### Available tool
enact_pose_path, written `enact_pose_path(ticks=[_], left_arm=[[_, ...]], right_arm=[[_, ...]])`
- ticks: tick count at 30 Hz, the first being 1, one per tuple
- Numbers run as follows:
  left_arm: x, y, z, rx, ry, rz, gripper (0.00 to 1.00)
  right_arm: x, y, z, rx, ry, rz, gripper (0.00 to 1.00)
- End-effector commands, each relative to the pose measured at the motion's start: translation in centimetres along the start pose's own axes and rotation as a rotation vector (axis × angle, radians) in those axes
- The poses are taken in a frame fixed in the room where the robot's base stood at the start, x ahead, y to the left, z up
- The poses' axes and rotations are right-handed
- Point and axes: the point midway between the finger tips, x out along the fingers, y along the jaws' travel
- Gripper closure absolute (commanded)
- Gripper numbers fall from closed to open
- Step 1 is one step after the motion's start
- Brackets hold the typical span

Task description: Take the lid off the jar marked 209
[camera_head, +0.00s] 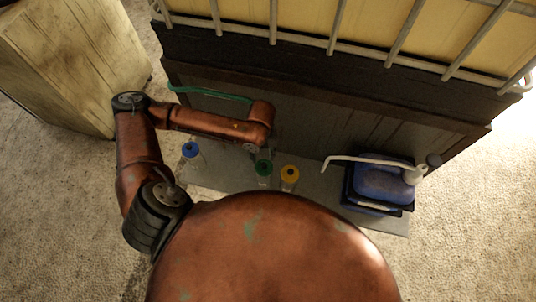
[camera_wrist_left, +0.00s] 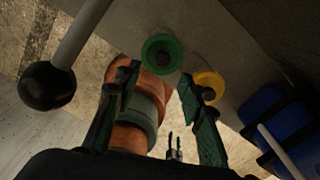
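Three jars stand in a row on a grey board (camera_head: 318,187): one with a blue lid (camera_head: 190,149), one with a green lid (camera_head: 264,168) and one with a yellow lid (camera_head: 290,174). I cannot read a number on any of them. My left gripper (camera_head: 262,152) is over the green-lidded jar, partly hidden by its own arm. In the left wrist view the fingers (camera_wrist_left: 160,80) are spread and empty. The green lid (camera_wrist_left: 162,52) shows just beyond the fingertips, and the yellow lid (camera_wrist_left: 208,83) lies beside the right finger. I cannot make out my right gripper.
A blue container (camera_head: 382,183) with a white spout stands right of the jars. A dark wall with a barred rack (camera_head: 335,28) rises behind them. A pale box (camera_head: 70,65) stands at the upper left. A rod with a black ball (camera_wrist_left: 47,86) is near the left finger.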

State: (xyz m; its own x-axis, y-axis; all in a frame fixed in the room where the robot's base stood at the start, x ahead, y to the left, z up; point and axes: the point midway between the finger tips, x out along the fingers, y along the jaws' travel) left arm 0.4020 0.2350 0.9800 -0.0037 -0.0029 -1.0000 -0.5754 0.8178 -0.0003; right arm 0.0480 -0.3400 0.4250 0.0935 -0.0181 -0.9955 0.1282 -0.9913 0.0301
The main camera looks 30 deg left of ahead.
Motion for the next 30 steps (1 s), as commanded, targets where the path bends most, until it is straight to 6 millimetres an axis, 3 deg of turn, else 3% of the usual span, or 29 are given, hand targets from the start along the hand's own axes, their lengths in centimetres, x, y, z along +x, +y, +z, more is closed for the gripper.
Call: enact_pose_path(ticks=[5, 21, 30], left_arm=[[0.7, 0.4, 0.0, -0.004, 0.001, 0.005, 0.63], [7.2, 0.9, -0.2, -0.018, 0.0, 0.003, 0.63], [7.7, 0.8, -0.1, -0.015, -0.002, 0.002, 0.63]], right_arm=[[0.0, 0.0, 0.3, 0.001, -0.004, 0.0, 0.6], [-0.2, 0.0, 0.1, 0.001, -0.002, 0.0, 0.6], [-0.2, -0.1, 0.1, 0.001, -0.002, 0.0, 0.6]])
